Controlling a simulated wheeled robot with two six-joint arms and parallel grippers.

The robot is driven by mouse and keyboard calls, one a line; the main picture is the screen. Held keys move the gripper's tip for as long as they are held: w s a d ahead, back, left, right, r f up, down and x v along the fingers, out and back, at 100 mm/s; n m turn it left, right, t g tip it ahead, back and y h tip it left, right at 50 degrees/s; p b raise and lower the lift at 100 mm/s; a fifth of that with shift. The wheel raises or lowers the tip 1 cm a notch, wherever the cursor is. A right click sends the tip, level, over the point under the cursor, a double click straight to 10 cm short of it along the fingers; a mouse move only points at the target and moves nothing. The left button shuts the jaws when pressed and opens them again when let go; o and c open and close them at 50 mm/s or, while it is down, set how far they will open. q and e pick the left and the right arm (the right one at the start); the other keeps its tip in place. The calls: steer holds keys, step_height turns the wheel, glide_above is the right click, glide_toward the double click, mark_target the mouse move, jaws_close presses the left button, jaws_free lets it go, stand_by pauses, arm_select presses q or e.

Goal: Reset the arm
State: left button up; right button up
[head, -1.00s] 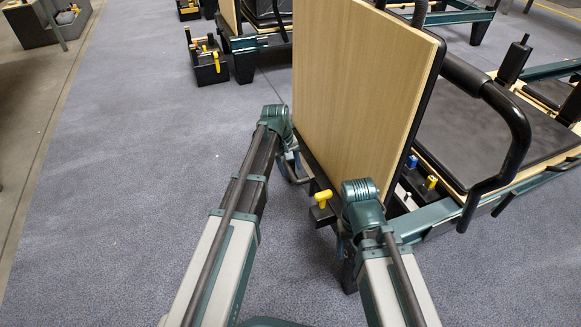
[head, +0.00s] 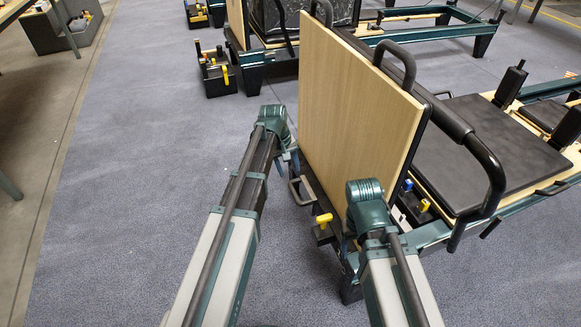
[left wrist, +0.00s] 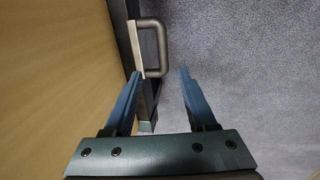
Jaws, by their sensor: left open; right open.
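My left gripper (head: 290,160) reaches down beside the left edge of an upright wooden board (head: 355,100) at the end of a reformer. The left wrist view shows this gripper (left wrist: 160,73) open and empty. A grey metal handle (left wrist: 162,45) lies just beyond its fingertips, nearer the left finger, beside the board. The handle also shows in the head view (head: 299,192), just below the gripper. My right gripper (head: 348,245) is low by the board's right corner, mostly hidden behind its own wrist.
A yellow knob (head: 324,219) sits low on the frame between my arms. The reformer's black carriage (head: 488,150) and black bar (head: 490,165) stand to the right. A black box of parts (head: 217,78) is on the floor behind. The carpet to the left is clear.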

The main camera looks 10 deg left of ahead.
arm_select(q)
steer(key=shift+r, duration=0.5)
arm_select(e)
steer(key=shift+r, duration=0.45)
arm_select(q)
steer(key=s+d+m+y, duration=0.1)
steer(key=s+d+m, duration=0.25)
steer(key=s, duration=0.45)
steer(key=s+d+m+g+y, duration=0.1)
steer(key=s+d+m, duration=0.2)
steer(key=s+d, duration=0.35)
steer(key=s+d+m+y, duration=0.15)
steer(key=s+m, duration=0.25)
steer(key=s, duration=0.5)
step_height(320, 180, up, 32)
steer(key=d+p, duration=0.1)
steer(key=p, duration=3.2)
steer(key=shift+s+r, duration=0.15)
steer(key=shift+s, duration=0.3)
arm_select(e)
step_height(320, 180, up, 33)
steer(key=shift+f, duration=0.2)
